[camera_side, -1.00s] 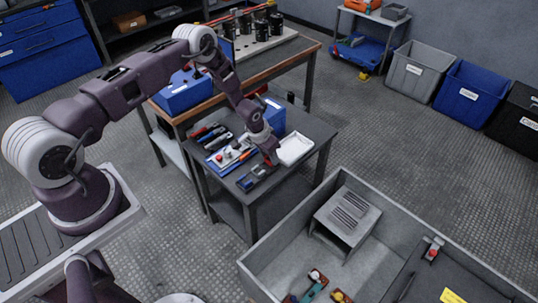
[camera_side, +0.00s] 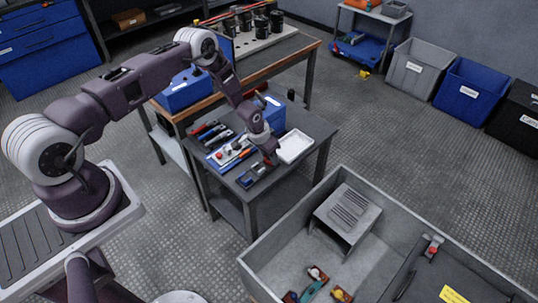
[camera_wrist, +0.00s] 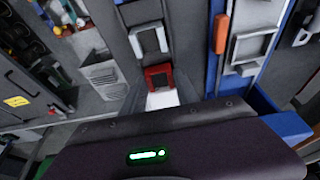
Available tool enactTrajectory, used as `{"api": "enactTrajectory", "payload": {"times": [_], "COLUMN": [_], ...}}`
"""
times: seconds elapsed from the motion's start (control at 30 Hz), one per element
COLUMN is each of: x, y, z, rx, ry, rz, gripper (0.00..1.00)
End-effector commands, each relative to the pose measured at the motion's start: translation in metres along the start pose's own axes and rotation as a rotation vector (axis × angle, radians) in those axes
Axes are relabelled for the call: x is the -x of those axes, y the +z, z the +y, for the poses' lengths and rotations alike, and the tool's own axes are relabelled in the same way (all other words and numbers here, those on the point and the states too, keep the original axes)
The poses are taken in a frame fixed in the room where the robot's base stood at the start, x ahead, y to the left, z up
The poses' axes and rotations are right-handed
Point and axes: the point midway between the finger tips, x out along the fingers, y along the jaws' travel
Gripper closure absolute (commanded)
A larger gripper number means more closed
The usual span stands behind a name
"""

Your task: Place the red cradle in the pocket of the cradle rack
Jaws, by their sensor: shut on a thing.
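The red cradle (camera_wrist: 158,76) is a small square frame, held at the tip of my gripper (camera_wrist: 161,97) in the wrist view. In the side view my gripper (camera_side: 270,157) points down at the front of the small dark table, and the cradle there is mostly hidden by it. The cradle rack (camera_side: 249,178), blue and dark, lies beside the gripper on its left. In the wrist view a pale grey cradle (camera_wrist: 150,42) sits in line beyond the red one. I cannot tell whether the red cradle touches the rack.
A white tray (camera_side: 294,147) stands right of the gripper. A blue tool tray (camera_side: 230,154) with several tools lies behind the rack. A blue box (camera_side: 271,115) stands at the table's back. A large grey bin (camera_side: 300,235) is at front right.

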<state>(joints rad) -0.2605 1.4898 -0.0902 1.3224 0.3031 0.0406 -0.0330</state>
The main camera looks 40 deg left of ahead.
Motion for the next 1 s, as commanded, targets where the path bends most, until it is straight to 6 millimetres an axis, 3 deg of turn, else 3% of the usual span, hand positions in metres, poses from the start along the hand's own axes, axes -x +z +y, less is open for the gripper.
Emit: {"api": "enactTrajectory", "payload": {"times": [0.67, 0.7, 0.8, 1.0], "x": [-0.0039, -0.0039, -0.0038, -0.0038], "y": [0.0014, 0.0013, 0.0013, 0.0014], "z": [0.0002, 0.0001, 0.0001, 0.0001], "rx": [0.0, 0.0, 0.0, 0.001], "ry": [0.0, 0.0, 0.0, 0.0], "rz": [0.0, 0.0, 0.0, 0.0], "gripper": [0.99, 0.58, 0.38, 0.38]}}
